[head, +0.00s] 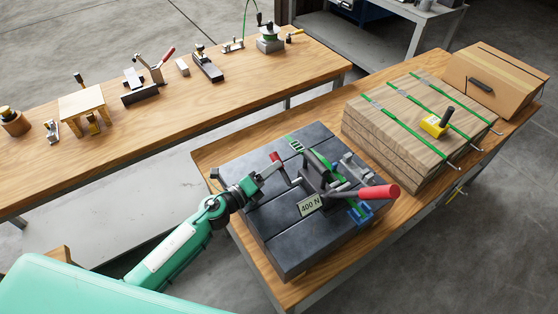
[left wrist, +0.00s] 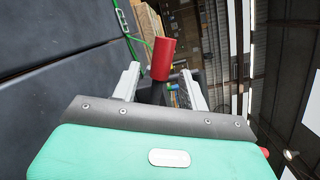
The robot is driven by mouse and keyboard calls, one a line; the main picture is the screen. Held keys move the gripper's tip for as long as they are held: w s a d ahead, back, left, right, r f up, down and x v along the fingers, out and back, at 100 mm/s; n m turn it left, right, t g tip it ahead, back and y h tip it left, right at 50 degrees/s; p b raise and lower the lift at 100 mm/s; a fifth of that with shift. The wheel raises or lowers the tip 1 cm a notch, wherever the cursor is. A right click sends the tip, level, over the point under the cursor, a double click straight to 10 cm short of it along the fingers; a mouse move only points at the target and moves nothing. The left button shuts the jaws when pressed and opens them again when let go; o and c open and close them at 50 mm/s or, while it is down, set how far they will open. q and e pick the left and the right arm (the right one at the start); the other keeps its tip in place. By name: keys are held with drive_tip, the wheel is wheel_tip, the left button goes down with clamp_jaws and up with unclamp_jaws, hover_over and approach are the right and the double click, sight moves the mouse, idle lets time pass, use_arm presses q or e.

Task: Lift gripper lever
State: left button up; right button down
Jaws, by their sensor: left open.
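A dark strapping tool (head: 320,178) with a "400 N" label (head: 310,204) stands on dark slabs. A short lever with a red grip (head: 276,158) rises at its left side. A longer handle with a red grip (head: 380,192) points right. My left gripper (head: 268,171) is open at the short lever. In the left wrist view, the red grip (left wrist: 163,58) shows between and beyond the fingers of my left gripper (left wrist: 160,82), with its dark shaft between them. I cannot tell whether the fingers touch it. My right gripper is not in view.
The dark slabs (head: 265,225) lie on a wooden table (head: 208,155) under a green strap (head: 297,145). A strapped board stack (head: 400,150) with a yellow tool (head: 435,124) stands right of them. A bench (head: 225,92) with several tools runs behind, across a gap.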

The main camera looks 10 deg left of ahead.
use_arm(q)
drive_tip(key=shift+x, duration=1.85)
drive_tip(key=shift+s, duration=0.1)
clamp_jaws()
